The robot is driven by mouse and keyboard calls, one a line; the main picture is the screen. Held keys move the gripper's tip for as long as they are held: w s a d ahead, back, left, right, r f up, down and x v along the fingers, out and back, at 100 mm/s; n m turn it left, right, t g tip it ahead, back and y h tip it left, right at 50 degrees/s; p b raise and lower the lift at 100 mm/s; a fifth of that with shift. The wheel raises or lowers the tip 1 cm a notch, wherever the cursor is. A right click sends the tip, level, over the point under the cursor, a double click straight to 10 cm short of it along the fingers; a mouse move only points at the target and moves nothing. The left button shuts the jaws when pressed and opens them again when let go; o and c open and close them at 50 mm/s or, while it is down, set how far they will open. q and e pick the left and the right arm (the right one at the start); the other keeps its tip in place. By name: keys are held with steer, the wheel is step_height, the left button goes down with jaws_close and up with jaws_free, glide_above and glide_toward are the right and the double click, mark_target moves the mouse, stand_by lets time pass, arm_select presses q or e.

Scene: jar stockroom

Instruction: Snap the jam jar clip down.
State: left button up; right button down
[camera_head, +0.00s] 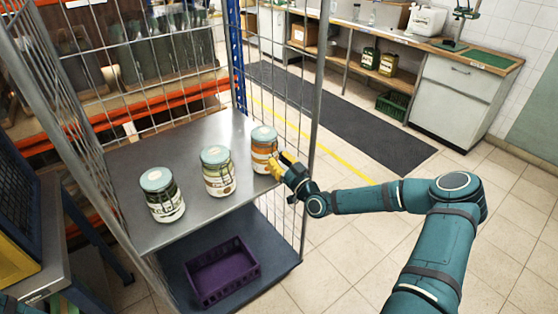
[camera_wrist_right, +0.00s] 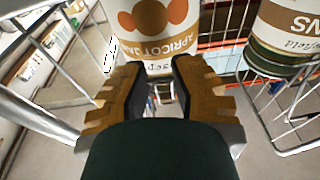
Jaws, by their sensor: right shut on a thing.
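The jam jar (camera_head: 262,147), with a pale blue lid and an orange and white label, stands upright at the right end of the shelf's row of jars. In the right wrist view the jam jar (camera_wrist_right: 152,30) shows its apricot label upside down. My right gripper (camera_head: 281,162) is at the near right side of this jar. In the wrist view the right gripper (camera_wrist_right: 158,70) has its yellow fingers close together at the jar. A small metal wire piece, apparently the clip (camera_wrist_right: 165,93), shows between them; its exact position is unclear. My left gripper is out of view.
A middle jar (camera_head: 217,173) and a dark-filled left jar (camera_head: 162,196) share the metal shelf (camera_head: 200,211). Wire mesh walls enclose the cart's sides. A purple crate (camera_head: 222,270) sits on the lower shelf. Open floor lies to the right.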

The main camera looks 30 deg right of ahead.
steer(key=shift+w, duration=0.1)
steer(key=c, duration=0.7)
jaws_free()
steer(key=shift+c, duration=0.2)
steer(key=v, duration=1.2)
